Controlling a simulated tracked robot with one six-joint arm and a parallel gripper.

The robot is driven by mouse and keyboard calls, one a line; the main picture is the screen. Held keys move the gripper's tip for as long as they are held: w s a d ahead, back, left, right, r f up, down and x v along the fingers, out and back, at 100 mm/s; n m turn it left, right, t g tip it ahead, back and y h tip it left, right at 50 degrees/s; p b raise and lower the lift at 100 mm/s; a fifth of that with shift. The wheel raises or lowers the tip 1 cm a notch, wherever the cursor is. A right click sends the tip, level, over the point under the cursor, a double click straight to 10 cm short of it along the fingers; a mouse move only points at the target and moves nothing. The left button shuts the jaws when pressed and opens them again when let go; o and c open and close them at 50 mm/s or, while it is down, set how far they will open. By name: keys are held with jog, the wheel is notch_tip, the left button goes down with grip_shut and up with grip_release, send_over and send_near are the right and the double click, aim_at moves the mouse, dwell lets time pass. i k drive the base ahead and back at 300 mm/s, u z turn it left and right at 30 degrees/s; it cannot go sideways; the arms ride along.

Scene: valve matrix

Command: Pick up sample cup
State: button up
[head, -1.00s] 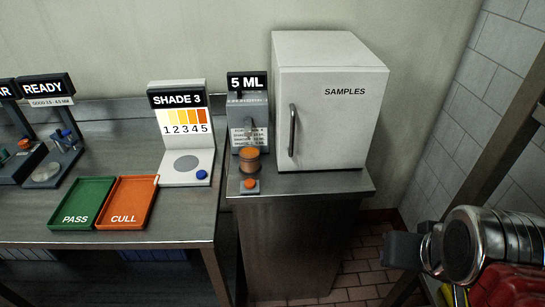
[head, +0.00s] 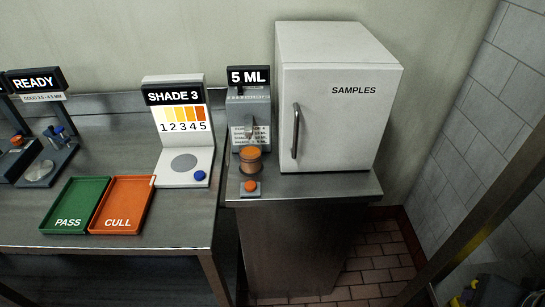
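An orange-brown cup-like vessel (head: 250,159) stands upright under the spout of the grey dispenser (head: 249,118) marked 5 ML, in the middle of the head view. I take it for the sample cup, though its contents are hard to make out. It stands on the counter just left of the white SAMPLES cabinet. My gripper does not show in the head view now, so its opening cannot be seen.
The white SAMPLES cabinet (head: 345,125) is closed. An orange button (head: 250,187) sits in front of the vessel. A SHADE 3 stand (head: 182,175), a green PASS tray (head: 58,215) and an orange CULL tray (head: 112,218) are at left. Tiled floor (head: 375,262) lies right.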

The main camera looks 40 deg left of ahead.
aim_at(250, 151)
jog(key=z, duration=0.15)
jog(key=k, duration=1.2)
jog(key=u, duration=1.8)
jog(key=i, duration=1)
jog(key=u, duration=0.05)
